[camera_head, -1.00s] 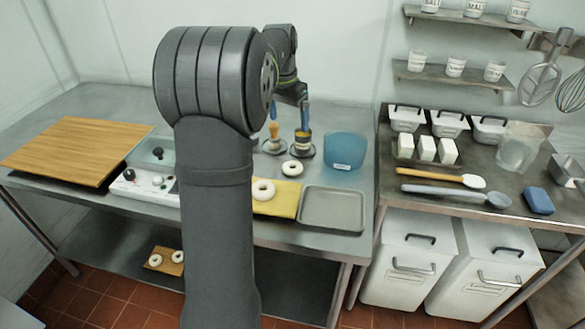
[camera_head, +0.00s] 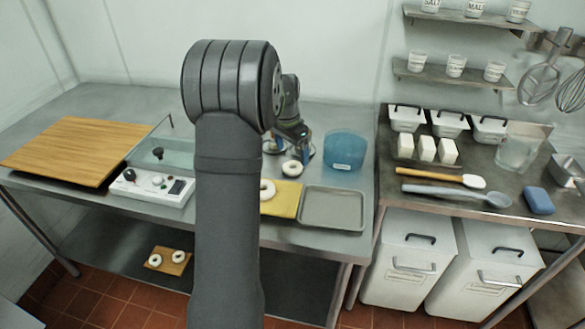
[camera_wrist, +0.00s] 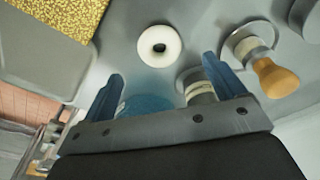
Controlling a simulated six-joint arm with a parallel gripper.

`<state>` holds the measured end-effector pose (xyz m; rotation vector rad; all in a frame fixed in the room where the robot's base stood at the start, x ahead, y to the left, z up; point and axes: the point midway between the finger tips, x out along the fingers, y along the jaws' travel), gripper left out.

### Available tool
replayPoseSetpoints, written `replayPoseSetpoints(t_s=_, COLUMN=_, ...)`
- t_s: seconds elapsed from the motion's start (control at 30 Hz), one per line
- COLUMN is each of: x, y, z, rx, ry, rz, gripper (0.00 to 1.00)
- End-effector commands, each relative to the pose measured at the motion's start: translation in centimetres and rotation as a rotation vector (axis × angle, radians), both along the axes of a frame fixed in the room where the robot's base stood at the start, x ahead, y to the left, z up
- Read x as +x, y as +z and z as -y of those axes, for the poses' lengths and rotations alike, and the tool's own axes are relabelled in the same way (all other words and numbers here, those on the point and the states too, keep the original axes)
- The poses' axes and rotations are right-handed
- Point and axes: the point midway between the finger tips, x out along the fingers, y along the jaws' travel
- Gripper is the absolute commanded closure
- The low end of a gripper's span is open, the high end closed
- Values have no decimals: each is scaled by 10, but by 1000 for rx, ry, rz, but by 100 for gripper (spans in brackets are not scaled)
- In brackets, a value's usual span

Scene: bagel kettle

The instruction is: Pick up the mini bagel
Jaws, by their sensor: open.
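A small pale bagel (camera_head: 292,168) lies flat on the steel table, behind the yellow cloth. It also shows in the wrist view (camera_wrist: 159,46), whole and unobstructed, with a dark hole. My gripper (camera_wrist: 164,70) is open and empty, its blue fingers spread apart below the bagel in that picture. The fingers point toward the bagel without touching it. In the head view my gripper (camera_head: 300,152) is just behind the bagel, beside the blue bowl. Another bagel (camera_head: 267,190) lies on the yellow cloth (camera_head: 285,201), partly hidden by my arm.
The blue bowl (camera_head: 345,151) stands right of my gripper, and a grey tray (camera_head: 332,208) lies in front. A wooden-handled tool (camera_wrist: 275,78) stands on a round base near my right finger. A white-fronted kettle unit (camera_head: 152,185) is at left. Two bagels (camera_head: 166,257) lie on the lower shelf.

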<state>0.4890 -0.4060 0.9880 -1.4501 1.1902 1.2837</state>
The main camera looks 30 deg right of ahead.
Motion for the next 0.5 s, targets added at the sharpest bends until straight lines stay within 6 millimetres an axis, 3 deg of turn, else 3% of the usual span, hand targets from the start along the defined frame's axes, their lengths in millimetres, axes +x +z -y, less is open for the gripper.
replayPoseSetpoints(t_s=0.3, x=1, y=-42, z=1, rx=2, ry=0, rz=-2, gripper=12)
replayPoseSetpoints(t_s=0.5, x=1, y=-53, z=3, rx=0, ry=0, rz=0, gripper=12)
